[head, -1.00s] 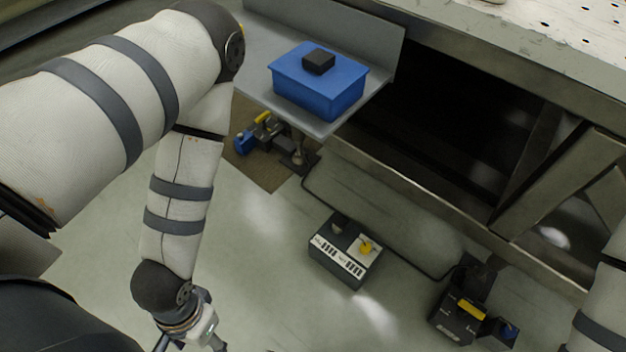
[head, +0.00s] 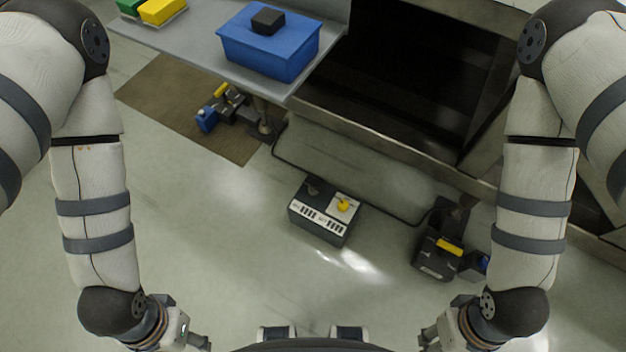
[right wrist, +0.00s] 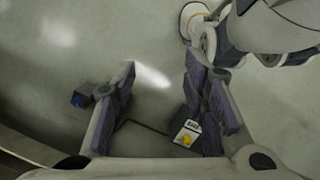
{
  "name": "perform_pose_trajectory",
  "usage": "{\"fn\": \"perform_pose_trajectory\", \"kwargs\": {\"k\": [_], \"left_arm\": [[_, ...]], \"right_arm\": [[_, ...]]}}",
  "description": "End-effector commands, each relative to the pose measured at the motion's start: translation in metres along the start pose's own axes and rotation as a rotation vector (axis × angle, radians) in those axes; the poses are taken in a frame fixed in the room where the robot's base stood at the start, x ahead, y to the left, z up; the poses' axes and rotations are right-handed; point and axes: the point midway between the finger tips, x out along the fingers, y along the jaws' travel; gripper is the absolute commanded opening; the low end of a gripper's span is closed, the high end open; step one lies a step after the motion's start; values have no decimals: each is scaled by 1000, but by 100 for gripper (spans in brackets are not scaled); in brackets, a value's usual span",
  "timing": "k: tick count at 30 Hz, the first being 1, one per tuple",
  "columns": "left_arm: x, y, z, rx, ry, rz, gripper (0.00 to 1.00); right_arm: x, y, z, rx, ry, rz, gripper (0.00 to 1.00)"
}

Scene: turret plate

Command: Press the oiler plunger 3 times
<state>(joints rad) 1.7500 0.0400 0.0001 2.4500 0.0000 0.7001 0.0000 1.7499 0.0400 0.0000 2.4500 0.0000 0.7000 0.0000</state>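I cannot pick out an oiler or its plunger for sure in either view. My left gripper (head: 198,340) is at the bottom edge of the head view, partly cut off, and its opening does not show clearly. My right gripper (head: 430,338) is at the bottom right of the head view. In the right wrist view my right gripper (right wrist: 162,85) has its two purple-padded fingers wide apart with nothing between them. Both grippers are apart from all objects.
A blue bin (head: 268,55) with a black block (head: 268,21) stands on a grey shelf (head: 195,50), beside yellow (head: 163,11) and green (head: 130,7) pieces. A black control box (head: 322,225) and a pedal unit (head: 437,255) lie on the floor. A brown mat (head: 150,100) lies beneath the shelf.

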Motion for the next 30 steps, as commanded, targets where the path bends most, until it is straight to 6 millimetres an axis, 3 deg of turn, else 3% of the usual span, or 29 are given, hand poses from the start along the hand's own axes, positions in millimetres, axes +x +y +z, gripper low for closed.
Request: {"fn": "perform_pose_trajectory", "kwargs": {"k": [5, 10, 11, 30], "left_arm": [[0, 0, 0, 0, 0, 0, 53], [0, 0, 0, 0, 0, 0, 53], [0, 0, 0, 0, 0, 0, 53], [0, 0, 0, 0, 0, 0, 53]], "right_arm": [[0, 0, 0, 0, 0, 0, 40], [0, 0, 0, 0, 0, 0, 1], [0, 0, 0, 0, 0, 0, 0], [0, 0, 0, 0, 0, 0, 0]]}}
